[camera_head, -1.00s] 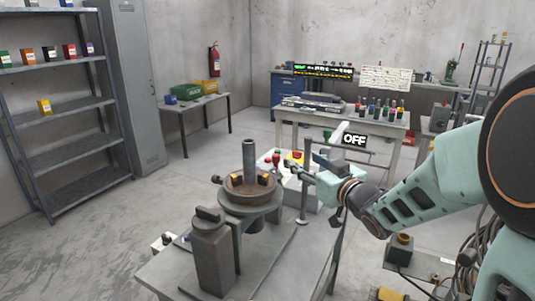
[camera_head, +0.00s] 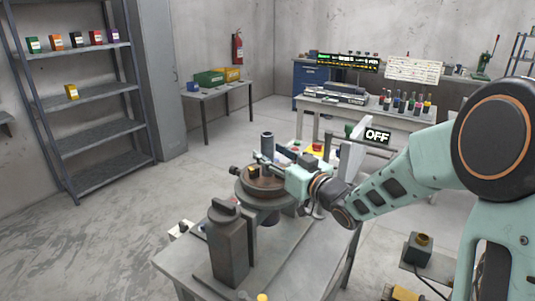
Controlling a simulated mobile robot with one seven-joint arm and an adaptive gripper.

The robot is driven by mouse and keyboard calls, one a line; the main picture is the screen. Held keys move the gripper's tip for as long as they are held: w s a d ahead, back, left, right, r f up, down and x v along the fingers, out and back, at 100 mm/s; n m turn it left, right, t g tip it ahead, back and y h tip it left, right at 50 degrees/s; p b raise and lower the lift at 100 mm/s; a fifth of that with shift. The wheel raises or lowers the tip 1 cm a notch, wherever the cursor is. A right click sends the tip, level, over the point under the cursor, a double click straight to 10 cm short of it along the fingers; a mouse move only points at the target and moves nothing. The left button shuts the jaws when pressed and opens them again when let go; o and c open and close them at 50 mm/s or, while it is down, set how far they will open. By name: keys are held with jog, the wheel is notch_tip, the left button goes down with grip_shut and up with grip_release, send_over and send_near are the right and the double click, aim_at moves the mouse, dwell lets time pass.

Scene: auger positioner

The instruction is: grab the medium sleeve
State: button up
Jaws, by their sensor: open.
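A dark grey upright tube (camera_head: 267,140) stands in the round chuck of the positioner (camera_head: 262,190). It looks like a sleeve, but no size marking can be read. Only its upper part shows clearly. My gripper (camera_head: 264,161) comes in from the right, level with the tube just above the chuck, and its fingers overlap the tube's lower part in the picture. The jaws are open. Whether the fingers are around the tube or only in front of it cannot be told from this view.
The positioner stands on a grey bench (camera_head: 183,259) with a dark block-like post (camera_head: 228,245) at its front. A control box with coloured buttons is partly hidden behind my arm. A rear table (camera_head: 390,117) holds several coloured-top items. A shelf (camera_head: 95,96) stands left; the floor between is clear.

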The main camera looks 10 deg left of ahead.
jog(key=shift+x, duration=1.15)
jog(key=shift+r, duration=0.1)
grip_shut()
